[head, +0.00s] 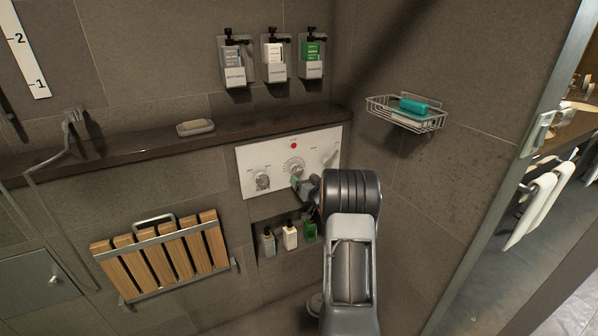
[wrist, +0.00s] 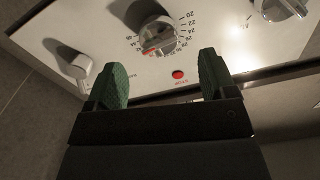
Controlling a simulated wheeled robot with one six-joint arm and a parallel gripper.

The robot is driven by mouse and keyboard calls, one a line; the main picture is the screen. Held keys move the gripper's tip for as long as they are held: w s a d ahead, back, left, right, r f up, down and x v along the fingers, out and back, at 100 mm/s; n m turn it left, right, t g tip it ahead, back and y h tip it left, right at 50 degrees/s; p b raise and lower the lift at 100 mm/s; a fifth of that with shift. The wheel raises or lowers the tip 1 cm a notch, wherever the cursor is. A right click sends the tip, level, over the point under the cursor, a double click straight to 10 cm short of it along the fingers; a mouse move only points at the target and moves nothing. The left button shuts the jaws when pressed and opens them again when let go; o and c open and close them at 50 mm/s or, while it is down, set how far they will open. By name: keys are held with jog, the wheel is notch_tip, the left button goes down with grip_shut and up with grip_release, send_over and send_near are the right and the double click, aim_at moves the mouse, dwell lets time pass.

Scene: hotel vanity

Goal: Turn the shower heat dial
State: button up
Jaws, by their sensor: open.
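The white control panel (head: 250,157) is set in the tiled wall below the dark ledge. Its middle dial (head: 294,165) is the heat dial, with a ring of numbers. In the wrist view the heat dial (wrist: 158,38) shows large, with a red mark on its rim. The wrist view shows the panel upside down compared with the head view. My gripper (wrist: 161,70) is open, with green fingertips apart and nothing between them. It is in front of the panel, and the dial appears beyond the tips. I cannot tell the exact gap. In the head view my gripper (head: 298,183) is partly hidden by my arm.
Other knobs (head: 262,182) (head: 330,157) flank the dial, and a red button (wrist: 178,74) is near it. Bottles (head: 290,237) stand in a niche below. A wire basket (head: 405,118) is on the right wall, and a folded wooden seat (head: 160,258) is at left.

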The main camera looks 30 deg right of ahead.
aim_at(298, 173)
jog(key=shift+w+d+f, duration=0.1)
jog(key=shift+w+d, duration=0.15)
jog(key=shift+w, duration=1.2)
jog(key=shift+w+d, duration=0.2)
jog(key=shift+w, duration=1.25)
jog(key=c, duration=0.9)
jog(key=shift+c, duration=0.2)
